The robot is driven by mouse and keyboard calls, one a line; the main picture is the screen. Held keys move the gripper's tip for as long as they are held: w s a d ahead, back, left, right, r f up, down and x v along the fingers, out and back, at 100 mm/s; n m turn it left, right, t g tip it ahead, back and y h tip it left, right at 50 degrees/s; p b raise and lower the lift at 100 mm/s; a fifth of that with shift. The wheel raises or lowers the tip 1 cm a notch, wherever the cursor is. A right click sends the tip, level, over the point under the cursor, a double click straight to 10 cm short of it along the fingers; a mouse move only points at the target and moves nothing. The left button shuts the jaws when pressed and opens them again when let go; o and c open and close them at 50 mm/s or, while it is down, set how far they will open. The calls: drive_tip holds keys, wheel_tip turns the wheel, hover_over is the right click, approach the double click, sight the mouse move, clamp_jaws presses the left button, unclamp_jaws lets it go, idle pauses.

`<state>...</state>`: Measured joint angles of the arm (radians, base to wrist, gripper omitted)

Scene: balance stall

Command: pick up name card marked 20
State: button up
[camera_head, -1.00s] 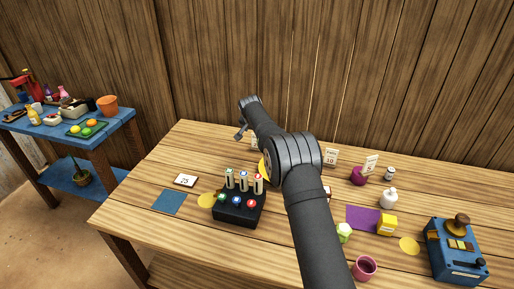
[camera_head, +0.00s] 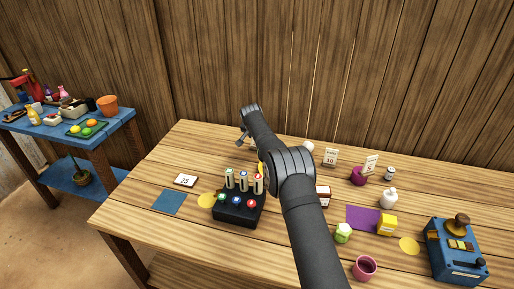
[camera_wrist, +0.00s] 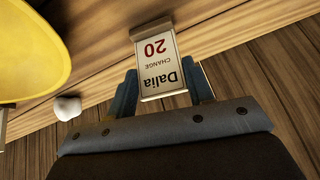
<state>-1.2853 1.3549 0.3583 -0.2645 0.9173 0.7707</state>
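The name card marked 20 (camera_wrist: 160,62) is white with a red 20 and the words "Dalia" and "CHANGE", upside down in the wrist view. Its foot is on the wooden table (camera_wrist: 95,75). The two fingers of my gripper (camera_wrist: 162,85) stand on either side of the card, close to its side edges. They look open around it; whether either finger touches it I cannot tell. In the head view my gripper (camera_head: 243,138) is near the table's back left edge, and the card is hidden there by my arm.
A large yellow round thing (camera_wrist: 30,50) is close by in the wrist view, beside a small white object (camera_wrist: 68,107). A black box with buttons (camera_head: 238,208) stands in front. A card marked 10 (camera_head: 330,157) stands to the right. The plank wall is behind.

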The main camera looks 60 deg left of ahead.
drive_tip(key=shift+c, duration=0.9)
drive_tip(key=shift+r, duration=0.1)
